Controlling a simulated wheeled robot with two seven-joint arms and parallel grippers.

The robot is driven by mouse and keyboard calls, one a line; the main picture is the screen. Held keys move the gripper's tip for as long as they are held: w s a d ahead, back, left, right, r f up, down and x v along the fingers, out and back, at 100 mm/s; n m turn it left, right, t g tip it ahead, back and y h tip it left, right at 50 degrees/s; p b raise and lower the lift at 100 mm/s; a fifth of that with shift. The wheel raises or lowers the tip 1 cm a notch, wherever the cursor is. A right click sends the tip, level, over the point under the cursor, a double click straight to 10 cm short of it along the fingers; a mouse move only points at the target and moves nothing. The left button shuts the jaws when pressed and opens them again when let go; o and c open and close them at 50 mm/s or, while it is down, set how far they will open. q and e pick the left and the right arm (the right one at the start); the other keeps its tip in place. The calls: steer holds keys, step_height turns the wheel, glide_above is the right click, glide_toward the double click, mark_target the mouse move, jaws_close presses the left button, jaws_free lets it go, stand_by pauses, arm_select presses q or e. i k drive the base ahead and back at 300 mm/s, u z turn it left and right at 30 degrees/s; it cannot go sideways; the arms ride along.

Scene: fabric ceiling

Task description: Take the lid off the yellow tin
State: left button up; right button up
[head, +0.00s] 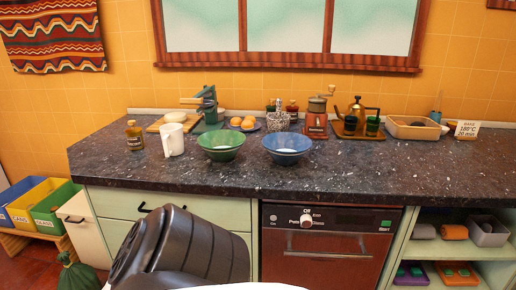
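I cannot make out a yellow tin or its lid in the head view. Neither gripper is in the head view. A dark ribbed part of my own body fills the bottom centre and hides some of the cabinet front.
The counter's front strip is clear.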

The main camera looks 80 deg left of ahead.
mark_target(133, 130)
steer(key=u, duration=2.55)
